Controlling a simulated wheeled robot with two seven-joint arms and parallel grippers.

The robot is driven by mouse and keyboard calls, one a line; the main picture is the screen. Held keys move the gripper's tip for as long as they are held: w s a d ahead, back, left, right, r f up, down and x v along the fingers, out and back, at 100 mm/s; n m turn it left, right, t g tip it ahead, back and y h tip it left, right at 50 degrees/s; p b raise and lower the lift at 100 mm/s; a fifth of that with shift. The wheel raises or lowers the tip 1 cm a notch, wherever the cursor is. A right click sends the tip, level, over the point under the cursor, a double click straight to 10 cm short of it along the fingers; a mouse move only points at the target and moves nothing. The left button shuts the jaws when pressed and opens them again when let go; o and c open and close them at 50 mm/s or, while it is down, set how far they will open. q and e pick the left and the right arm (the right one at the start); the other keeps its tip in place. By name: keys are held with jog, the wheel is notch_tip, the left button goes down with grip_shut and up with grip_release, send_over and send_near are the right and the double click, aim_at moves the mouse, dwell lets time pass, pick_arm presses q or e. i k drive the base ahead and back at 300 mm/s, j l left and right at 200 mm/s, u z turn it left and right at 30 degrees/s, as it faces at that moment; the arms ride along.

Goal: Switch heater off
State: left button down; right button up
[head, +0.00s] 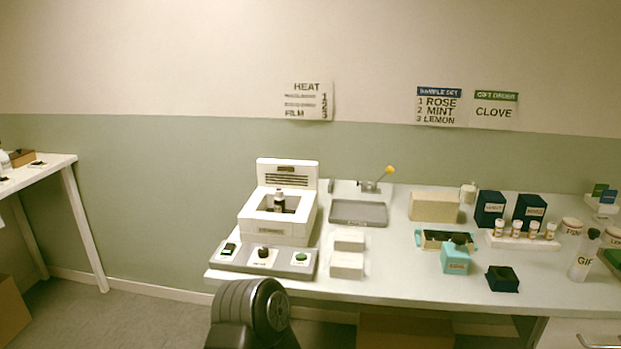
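The heater (277,228) is a white box on the left part of the table, with an upright vented panel at its back. A small dark bottle with a white label (279,201) stands in its open top. In front lies a grey control panel (262,260) with a black switch (228,248) at left, a dark knob (263,252) in the middle and a green button (301,257) at right. The switch's setting is too small to tell. Neither gripper shows; a dark part of my arm rises at the bottom, just below the control panel.
White blocks (348,258) and a grey tray (358,213) sit right of the heater. Farther right are a beige block (434,207), a teal box (456,258), dark boxes (489,208) and a rack of small bottles (521,241).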

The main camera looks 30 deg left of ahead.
aim_at(229, 247)
jog(key=u, duration=1.5)
